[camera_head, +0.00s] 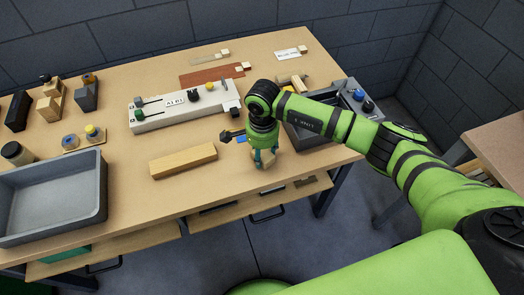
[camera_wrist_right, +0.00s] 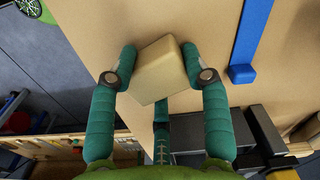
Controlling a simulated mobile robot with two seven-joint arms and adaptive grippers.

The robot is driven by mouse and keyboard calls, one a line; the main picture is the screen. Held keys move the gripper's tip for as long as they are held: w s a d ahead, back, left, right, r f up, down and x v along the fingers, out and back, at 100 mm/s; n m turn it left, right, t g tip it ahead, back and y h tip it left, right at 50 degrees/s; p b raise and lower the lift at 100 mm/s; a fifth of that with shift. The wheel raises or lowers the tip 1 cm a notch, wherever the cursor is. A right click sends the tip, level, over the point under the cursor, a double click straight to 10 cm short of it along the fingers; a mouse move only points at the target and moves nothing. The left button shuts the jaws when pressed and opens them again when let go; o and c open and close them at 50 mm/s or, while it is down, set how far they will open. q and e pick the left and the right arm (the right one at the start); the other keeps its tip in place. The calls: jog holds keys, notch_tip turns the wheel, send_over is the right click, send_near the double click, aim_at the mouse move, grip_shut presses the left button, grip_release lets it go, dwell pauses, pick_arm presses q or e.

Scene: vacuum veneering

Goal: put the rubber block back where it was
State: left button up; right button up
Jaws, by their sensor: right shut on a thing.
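My right gripper (camera_head: 264,158) is over the front right part of the table (camera_head: 225,200). In the right wrist view my right gripper (camera_wrist_right: 160,75) has its teal fingers closed on the sides of a tan block, the rubber block (camera_wrist_right: 160,68). The block sits slightly turned between the fingertips. In the head view the block (camera_head: 262,160) shows only partly below the fingers. I cannot tell whether it touches the tabletop. My left gripper is not in view.
A long wooden bar (camera_head: 184,160) lies left of the gripper. A blue strip (camera_wrist_right: 252,35) lies close beside it. Behind stands a white fixture with knobs (camera_head: 180,107); a grey tray (camera_head: 50,200) is at far left. A dark grey bin (camera_head: 305,137) stands right, under my forearm.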

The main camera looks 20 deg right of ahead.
aim_at(263, 152)
jog(key=o, duration=1.1)
jog(key=shift+o, duration=0.2)
jog(key=shift+r+p, duration=0.25)
jog(key=shift+p, duration=0.15)
jog(key=shift+w+r+b, duration=0.1)
jog(key=shift+r+b, duration=0.2)
notch_tip(263, 152, up, 11)
jog(key=b, duration=0.3)
jog(key=shift+r+b, duration=0.15)
jog(key=shift+b, duration=0.15)
